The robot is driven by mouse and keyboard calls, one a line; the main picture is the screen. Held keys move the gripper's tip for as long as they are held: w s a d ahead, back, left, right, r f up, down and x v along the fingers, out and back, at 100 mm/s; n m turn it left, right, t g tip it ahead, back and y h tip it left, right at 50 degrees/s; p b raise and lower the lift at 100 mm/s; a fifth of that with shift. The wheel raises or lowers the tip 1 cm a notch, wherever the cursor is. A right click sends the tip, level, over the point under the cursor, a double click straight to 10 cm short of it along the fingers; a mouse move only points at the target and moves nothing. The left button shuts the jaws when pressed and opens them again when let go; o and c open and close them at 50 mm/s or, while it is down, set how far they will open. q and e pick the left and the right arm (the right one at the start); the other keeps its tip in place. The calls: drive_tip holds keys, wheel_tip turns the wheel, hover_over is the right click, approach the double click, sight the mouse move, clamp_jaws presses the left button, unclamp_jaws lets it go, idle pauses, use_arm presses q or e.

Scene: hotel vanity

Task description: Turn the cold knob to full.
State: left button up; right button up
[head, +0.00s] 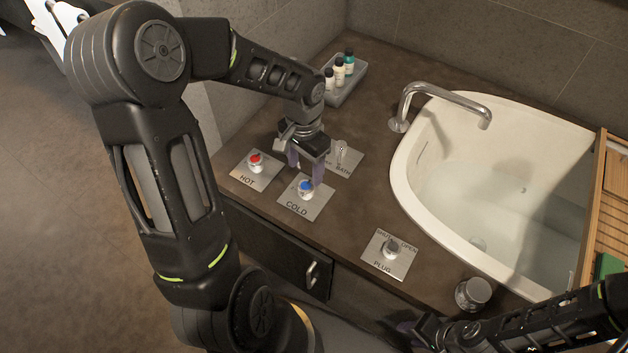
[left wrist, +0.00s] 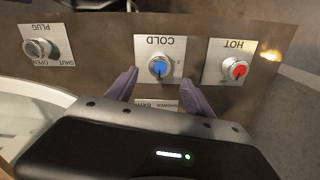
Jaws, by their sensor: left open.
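The cold knob (head: 305,187) is a silver knob with a blue cap on a metal plate (head: 297,209) marked COLD. It also shows in the left wrist view (left wrist: 159,67), upside down. My left gripper (head: 306,178) is over the back of the cold plate, pointing down, with its fingers apart. In the left wrist view its two purple fingers (left wrist: 160,88) stand open on either side of the space just short of the knob, and nothing is between them. Contact with the knob cannot be seen. My right gripper (head: 418,330) is at the bottom edge of the head view, partly cut off.
The hot knob (head: 255,162) with a red cap is left of the cold one. The bath lever (head: 342,152) is behind. The plug knob (head: 392,247) is to the right. A tap (head: 441,90) and basin (head: 408,150) with water stand further right. A bottle tray (head: 352,84) is at the back.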

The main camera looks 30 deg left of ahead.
sight(306, 186)
use_arm(q)
drive_tip(key=shift+s, duration=0.1)
wheel_tip(306, 186, down, 8)
drive_tip(key=shift+r+b, duration=0.1)
drive_tip(key=shift+b, duration=0.5)
drive_tip(key=shift+c, duration=0.5)
clamp_jaws()
